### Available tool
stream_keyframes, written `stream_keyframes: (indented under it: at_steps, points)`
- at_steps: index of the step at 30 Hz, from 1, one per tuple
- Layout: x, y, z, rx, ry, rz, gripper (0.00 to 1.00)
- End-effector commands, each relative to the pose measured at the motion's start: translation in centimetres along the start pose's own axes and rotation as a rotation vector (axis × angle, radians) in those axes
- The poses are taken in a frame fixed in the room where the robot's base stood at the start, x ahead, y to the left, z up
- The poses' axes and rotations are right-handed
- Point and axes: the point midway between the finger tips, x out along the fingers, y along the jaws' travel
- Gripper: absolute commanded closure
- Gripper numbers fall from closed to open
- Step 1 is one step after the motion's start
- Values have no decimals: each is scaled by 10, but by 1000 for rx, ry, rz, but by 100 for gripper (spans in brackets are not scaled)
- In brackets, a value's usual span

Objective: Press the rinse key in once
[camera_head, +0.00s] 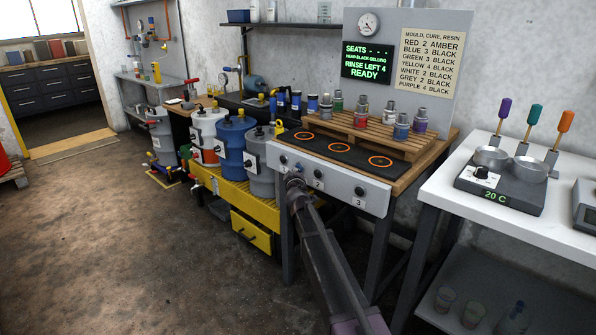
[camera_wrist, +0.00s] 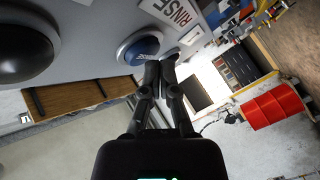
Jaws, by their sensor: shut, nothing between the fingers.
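The rinse key appears to be the round blue button (camera_wrist: 141,46) on the grey panel in the wrist view, beside a white label (camera_wrist: 181,14) reading RINSE. My gripper (camera_wrist: 160,64) is shut and empty. Its fingertips are close beside the blue button's edge, and I cannot tell whether they touch it. In the head view my gripper (camera_head: 291,178) is at the left end of the grey front panel (camera_head: 336,187) of the bench. A dark screen (camera_head: 367,62) reads RINSE LEFT 4 and READY.
A black knob (camera_wrist: 24,52) sits near the button in the wrist view. Numbered knobs line the panel, below orange-ringed plates (camera_head: 344,147) and a wooden pallet (camera_head: 375,132) of small pots. Drums (camera_head: 234,142) stand to the left on a yellow frame. A white table (camera_head: 462,206) stands right.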

Motion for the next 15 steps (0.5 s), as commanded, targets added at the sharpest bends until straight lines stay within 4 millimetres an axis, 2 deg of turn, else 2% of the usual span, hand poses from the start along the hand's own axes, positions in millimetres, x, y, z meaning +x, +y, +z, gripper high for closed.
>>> stream_keyframes:
  at_steps: [15]
  points:
    - [8, 5, 5, 1, 0, 0, 100]
